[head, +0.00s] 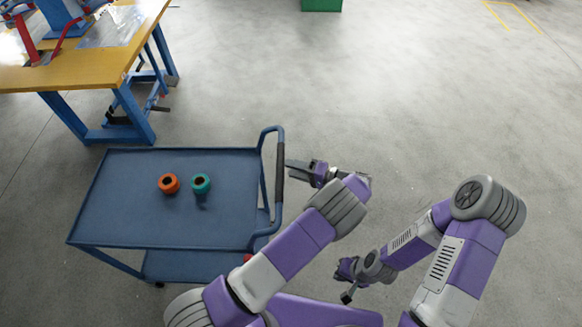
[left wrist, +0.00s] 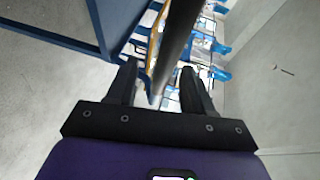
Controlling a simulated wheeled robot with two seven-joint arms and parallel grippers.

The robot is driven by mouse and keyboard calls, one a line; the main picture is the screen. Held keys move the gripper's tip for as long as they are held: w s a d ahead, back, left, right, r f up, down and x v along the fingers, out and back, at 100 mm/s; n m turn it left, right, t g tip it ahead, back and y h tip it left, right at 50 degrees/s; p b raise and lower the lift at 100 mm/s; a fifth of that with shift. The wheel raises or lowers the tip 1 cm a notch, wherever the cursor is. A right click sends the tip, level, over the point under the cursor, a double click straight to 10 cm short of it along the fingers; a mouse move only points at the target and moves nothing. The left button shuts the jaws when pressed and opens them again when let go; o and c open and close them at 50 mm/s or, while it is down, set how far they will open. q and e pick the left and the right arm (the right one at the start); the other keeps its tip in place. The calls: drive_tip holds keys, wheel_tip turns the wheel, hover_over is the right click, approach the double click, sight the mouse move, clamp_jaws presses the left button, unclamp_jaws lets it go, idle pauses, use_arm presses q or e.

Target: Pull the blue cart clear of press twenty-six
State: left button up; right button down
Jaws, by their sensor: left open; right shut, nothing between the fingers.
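The blue cart (head: 125,205) stands left of centre in the head view. Its handle (head: 280,175) has a dark grip and rises on the cart's right side. My left gripper (head: 291,166) is open beside this grip, pointing left at it. In the left wrist view the dark grip (left wrist: 178,45) runs between the two spread fingers (left wrist: 160,85), with gaps on both sides. My right gripper (head: 346,282) is shut and empty, low and right of the cart. No label shows which machine is press twenty-six.
An orange ring-shaped part (head: 169,184) and a teal one (head: 201,184) stand on the cart's top. A yellow-topped bench (head: 95,70) with blue legs stands close behind the cart. A green box (head: 321,5) is far off. The floor right of the cart is clear beyond my arms.

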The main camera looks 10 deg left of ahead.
use_arm(q)
drive_tip(key=shift+x, duration=0.75)
